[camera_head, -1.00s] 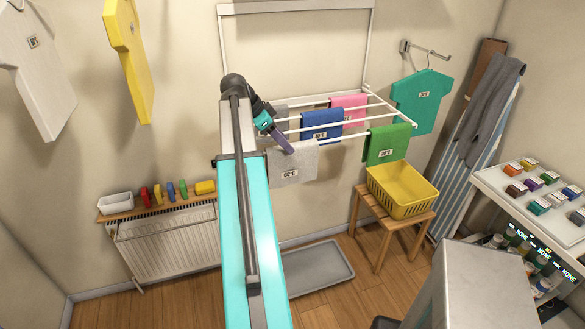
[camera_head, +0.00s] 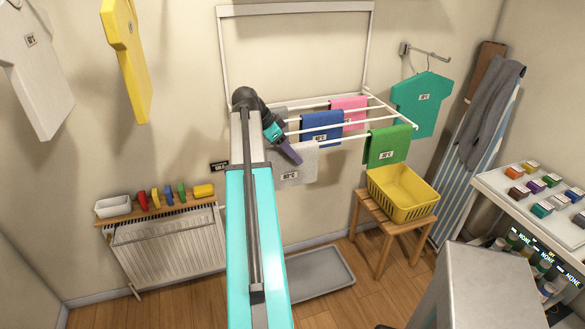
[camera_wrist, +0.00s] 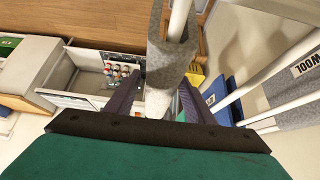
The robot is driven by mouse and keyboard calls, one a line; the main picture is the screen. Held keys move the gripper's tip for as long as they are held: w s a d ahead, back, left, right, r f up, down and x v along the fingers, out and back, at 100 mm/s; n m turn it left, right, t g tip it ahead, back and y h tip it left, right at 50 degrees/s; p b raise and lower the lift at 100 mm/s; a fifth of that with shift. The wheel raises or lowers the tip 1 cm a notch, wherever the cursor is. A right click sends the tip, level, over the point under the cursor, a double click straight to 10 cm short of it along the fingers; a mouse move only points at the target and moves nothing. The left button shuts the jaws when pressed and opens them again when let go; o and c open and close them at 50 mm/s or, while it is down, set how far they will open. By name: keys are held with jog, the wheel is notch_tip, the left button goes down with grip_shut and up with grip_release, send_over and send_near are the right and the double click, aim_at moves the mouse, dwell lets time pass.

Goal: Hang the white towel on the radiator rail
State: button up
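A whitish-grey towel with a 60°C label (camera_head: 298,166) hangs over the front bar of the white drying rack in the head view. My gripper (camera_head: 296,158) reaches down at this towel's upper edge. In the wrist view the purple fingers of my gripper (camera_wrist: 158,92) stand apart, with the pale towel (camera_wrist: 172,62) over its bar in line between them. I cannot tell whether the fingers touch it.
A wooden shelf (camera_head: 160,208) above the radiator holds a white bin and several coloured items. Blue (camera_head: 321,126), pink and green towels hang on the rack. A yellow basket (camera_head: 402,194) stands on a stool at right. A grey tray (camera_head: 318,274) lies on the floor.

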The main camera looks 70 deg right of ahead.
jog(key=c, duration=0.9)
notch_tip(320, 180, up, 18)
jog(key=p, duration=0.7)
jog(key=shift+f, duration=0.2)
jog(key=shift+c, duration=0.2)
dwell(0.5)
dwell(0.6)
